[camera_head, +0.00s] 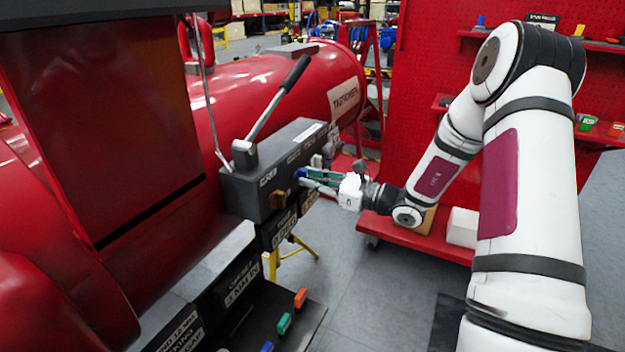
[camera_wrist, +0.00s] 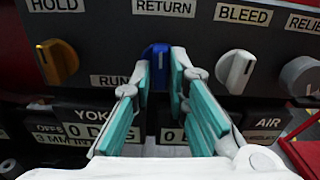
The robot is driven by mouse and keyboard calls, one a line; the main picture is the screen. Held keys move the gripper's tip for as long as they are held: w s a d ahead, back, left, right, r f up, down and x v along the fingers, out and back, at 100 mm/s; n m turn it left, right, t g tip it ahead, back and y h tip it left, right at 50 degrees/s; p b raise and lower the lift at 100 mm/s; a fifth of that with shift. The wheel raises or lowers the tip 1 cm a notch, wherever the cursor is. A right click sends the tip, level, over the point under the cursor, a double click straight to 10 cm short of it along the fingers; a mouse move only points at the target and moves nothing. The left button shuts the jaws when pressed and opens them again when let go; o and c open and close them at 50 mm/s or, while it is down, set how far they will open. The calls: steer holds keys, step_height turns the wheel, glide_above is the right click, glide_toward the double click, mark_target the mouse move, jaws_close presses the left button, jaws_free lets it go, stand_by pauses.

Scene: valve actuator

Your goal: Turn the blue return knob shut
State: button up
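The blue return knob (camera_wrist: 157,60) is on the front of the dark control box, under the RETURN label (camera_wrist: 164,7). Its white pointer line stands about upright, above a RUN label (camera_wrist: 115,81). My gripper (camera_wrist: 161,72) has its teal-padded fingers on the left and right of the knob, and the tips look pressed to its sides. The fingers hide part of the knob and the labels below. In the head view the knob (camera_head: 300,174) shows as a small blue patch at the tips of my gripper (camera_head: 308,178).
An orange-yellow HOLD knob (camera_wrist: 58,62) is to the left, a white BLEED knob (camera_wrist: 237,72) to the right, and a grey RELIEF knob (camera_wrist: 301,76) farther right. A black-handled lever (camera_head: 277,98) rises from the box (camera_head: 245,192). A red cart (camera_head: 420,238) stands below my arm.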

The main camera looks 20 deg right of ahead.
steer(key=shift+o, duration=0.8)
steer(key=v, duration=1.2)
